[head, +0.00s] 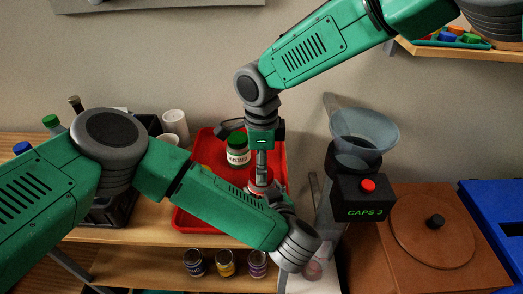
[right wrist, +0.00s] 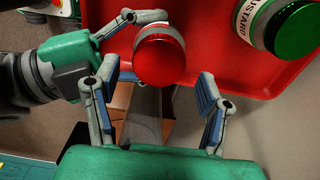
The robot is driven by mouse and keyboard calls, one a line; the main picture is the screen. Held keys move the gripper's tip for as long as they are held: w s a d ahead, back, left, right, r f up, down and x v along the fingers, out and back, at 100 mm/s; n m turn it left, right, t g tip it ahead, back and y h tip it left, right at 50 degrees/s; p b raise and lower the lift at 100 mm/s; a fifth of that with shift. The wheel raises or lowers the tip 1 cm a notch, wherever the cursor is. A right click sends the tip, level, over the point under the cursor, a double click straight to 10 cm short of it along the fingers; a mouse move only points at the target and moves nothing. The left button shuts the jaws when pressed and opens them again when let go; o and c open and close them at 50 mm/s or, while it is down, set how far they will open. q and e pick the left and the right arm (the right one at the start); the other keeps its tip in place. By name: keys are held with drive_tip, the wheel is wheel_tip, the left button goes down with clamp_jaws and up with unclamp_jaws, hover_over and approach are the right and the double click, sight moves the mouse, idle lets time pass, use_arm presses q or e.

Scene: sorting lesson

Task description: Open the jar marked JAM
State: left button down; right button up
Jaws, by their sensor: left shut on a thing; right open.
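A jar with a round red lid (right wrist: 160,55) stands upright over the red tray; in the head view only a bit of red shows between the grippers. Its label is hidden, so I cannot read JAM. My left gripper (head: 262,191) is shut on this jar from the side, its fingers around it below the lid. In the right wrist view the left gripper (right wrist: 122,50) comes in from the left. My right gripper (head: 261,170) points down above the lid. Its blue-padded fingers are open, one on each side of the lid, apart from it.
A mustard jar (head: 238,154) with a green lid stands on the red tray (head: 205,150), behind the grippers. A funnel device (head: 362,190) marked CAPS 3 is at the right. A dark crate, white cups (head: 174,122) and bottles are at the left. Small jars (head: 226,264) stand on a lower shelf.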

use_arm(q)
drive_tip(key=shift+s+f, duration=0.1)
use_arm(e)
drive_tip(key=shift+f, duration=1.25)
